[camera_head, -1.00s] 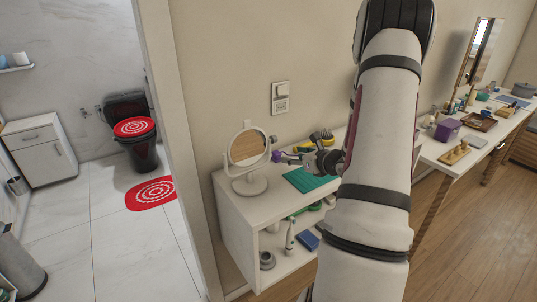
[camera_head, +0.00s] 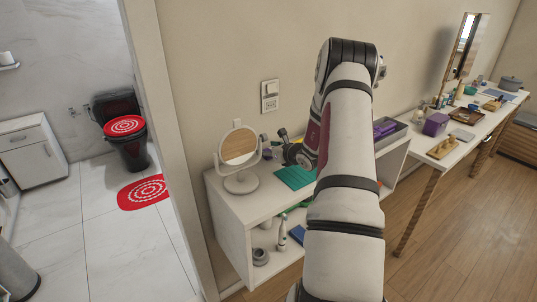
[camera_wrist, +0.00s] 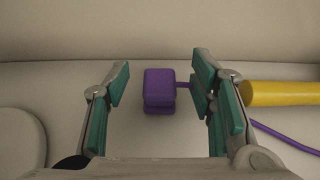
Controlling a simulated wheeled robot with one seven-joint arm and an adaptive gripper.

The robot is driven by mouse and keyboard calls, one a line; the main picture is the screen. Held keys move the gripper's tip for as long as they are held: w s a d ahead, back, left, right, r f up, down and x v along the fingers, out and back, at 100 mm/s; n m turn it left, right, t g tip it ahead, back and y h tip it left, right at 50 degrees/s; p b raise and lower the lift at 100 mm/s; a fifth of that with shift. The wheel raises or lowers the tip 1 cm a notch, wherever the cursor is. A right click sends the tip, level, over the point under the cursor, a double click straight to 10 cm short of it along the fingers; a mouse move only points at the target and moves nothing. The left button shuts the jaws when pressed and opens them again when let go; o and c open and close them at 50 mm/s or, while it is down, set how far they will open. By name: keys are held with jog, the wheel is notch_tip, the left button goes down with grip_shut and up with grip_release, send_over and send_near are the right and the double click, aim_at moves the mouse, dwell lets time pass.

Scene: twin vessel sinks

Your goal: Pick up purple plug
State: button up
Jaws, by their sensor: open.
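The purple plug (camera_wrist: 160,90) is a small block with rounded edges, on the pale shelf top near the wall in the wrist view. A short purple stem leaves its right side. My gripper (camera_wrist: 158,82) is open, its teal-padded fingers on either side of the plug with gaps to both sides; the plug is not gripped. In the head view, my gripper (camera_head: 287,145) is over the shelf beside the round mirror, partly hidden by my arm. A small purple patch, probably the plug, shows between the mirror and gripper (camera_head: 266,139).
The round mirror (camera_head: 240,158) stands left of my gripper on the white shelf unit (camera_head: 227,208). A green mat (camera_head: 293,178) lies in front. A yellow cylinder (camera_wrist: 276,93) and a purple cord (camera_wrist: 285,136) lie right of the fingers. The wall is close behind.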

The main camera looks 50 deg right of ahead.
jog(key=shift+x, duration=0.8)
grip_shut()
jog(key=shift+r, duration=0.15)
